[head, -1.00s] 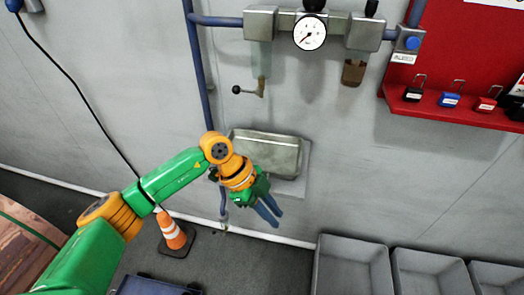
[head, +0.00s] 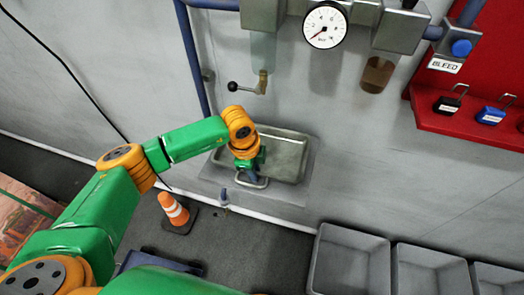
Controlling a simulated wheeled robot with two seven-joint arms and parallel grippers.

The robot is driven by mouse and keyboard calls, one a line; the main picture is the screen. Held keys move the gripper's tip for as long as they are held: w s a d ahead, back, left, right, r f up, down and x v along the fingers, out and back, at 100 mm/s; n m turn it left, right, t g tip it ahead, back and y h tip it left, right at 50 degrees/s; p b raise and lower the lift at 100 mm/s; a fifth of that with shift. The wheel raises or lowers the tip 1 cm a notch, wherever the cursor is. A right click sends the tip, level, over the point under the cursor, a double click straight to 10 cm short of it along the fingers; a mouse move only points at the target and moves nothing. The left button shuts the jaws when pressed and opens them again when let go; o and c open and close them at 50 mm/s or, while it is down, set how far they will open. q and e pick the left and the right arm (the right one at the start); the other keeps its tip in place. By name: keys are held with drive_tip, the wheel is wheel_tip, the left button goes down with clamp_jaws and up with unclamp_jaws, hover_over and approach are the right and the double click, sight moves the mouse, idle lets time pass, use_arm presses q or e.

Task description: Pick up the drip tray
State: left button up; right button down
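The drip tray (head: 288,157) is a shallow grey metal tray low against the wall, below the gauge assembly. A thin metal loop, apparently its handle, shows at its near left side. My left gripper (head: 253,178) is at this loop, in front of the tray's left part, with its fingers pointing down. The fingers are small and partly hidden by the wrist, so I cannot tell whether they are open or closed around the loop. My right gripper is not in view.
A pressure gauge (head: 324,25) and a small black-knobbed lever (head: 246,87) are above the tray. An orange cone (head: 173,209) stands on the floor at left. Grey bins (head: 349,262) line the lower right. A red lock board (head: 470,125) is at right.

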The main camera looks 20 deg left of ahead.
use_arm(q)
clamp_jaws()
idle(1.4)
